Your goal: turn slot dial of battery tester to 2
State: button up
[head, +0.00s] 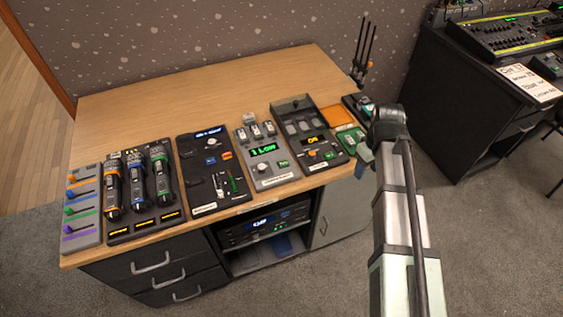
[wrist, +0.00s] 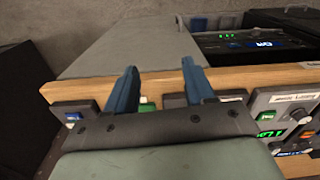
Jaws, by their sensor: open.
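The battery tester is a grey box (head: 247,143) in the middle of the row of devices on the desk. It has batteries at its top, a green lit display (head: 264,149) that seems to read "1 LOW", a green button (head: 283,163) and a small pale dial (head: 263,168). The dial's exact setting is too small to read. In the wrist view the tester (wrist: 288,99) shows at the right edge, with its dial (wrist: 296,113) partly in view. My gripper (wrist: 159,76) is open and empty, its blue fingers near the desk's front edge, away from the tester.
A dark device (head: 293,116) with an orange display stands right of the tester, and a black panel (head: 186,146) stands left. Handheld units (head: 136,183) and coloured sliders (head: 83,210) lie further left. A black antenna-like stand (head: 361,60) rises at the desk's right. The desk's back is clear.

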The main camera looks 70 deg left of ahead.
jog(key=s+a+r+n, duration=0.2)
jog(key=s+a+r, duration=0.1)
jog(key=s+a, duration=0.25)
jog(key=s+a+r+n, duration=0.2)
jog(key=s+a+r, duration=0.15)
jog(key=s, duration=0.35)
notch_tip(320, 180, up, 5)
jog(key=n, duration=0.4)
send_over(262, 166)
notch_tip(262, 166, down, 14)
jog(key=shift+r, duration=0.15)
grip_shut()
